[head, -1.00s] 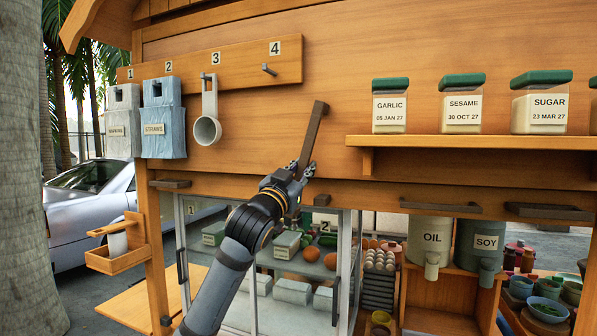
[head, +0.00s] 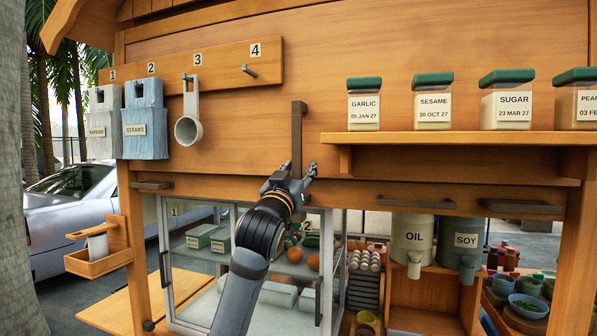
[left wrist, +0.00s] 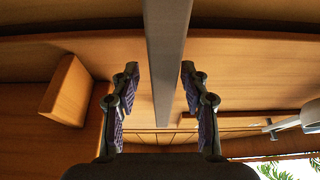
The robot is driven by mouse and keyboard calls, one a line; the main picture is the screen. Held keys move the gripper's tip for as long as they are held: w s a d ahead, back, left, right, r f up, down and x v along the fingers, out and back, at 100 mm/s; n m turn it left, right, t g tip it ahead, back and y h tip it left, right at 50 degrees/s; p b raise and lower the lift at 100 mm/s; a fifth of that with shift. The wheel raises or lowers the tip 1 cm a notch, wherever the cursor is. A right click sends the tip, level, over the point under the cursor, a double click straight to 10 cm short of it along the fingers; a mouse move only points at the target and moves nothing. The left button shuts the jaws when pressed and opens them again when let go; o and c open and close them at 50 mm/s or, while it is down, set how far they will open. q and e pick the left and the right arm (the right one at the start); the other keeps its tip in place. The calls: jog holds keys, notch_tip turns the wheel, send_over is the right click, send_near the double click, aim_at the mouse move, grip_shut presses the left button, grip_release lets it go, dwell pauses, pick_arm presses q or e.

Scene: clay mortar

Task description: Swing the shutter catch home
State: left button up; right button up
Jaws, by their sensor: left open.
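The shutter catch (head: 297,138) is a dark bar on the wooden front panel, left of the jar shelf. It stands about upright, with its lower end at my left gripper (head: 290,172). In the left wrist view the catch (left wrist: 167,50) runs as a grey bar between the two open fingers of the left gripper (left wrist: 158,92), with a gap showing on each side. The gripper is open around the bar and not closed on it. My right gripper is in neither view.
A shelf (head: 450,138) with lidded jars juts out at the right. A peg rail (head: 225,72) with a hanging ladle (head: 189,115) and bags is at upper left. A glass cabinet (head: 205,270) and the oil container (head: 412,238) sit below. The panel around the catch is clear.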

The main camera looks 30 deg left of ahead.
pick_arm(q)
jog(key=shift+s+a, duration=0.1)
jog(key=shift+s, duration=0.05)
jog(key=v, duration=1.1)
jog(key=shift+s, duration=0.35)
jog(key=shift+f, duration=0.15)
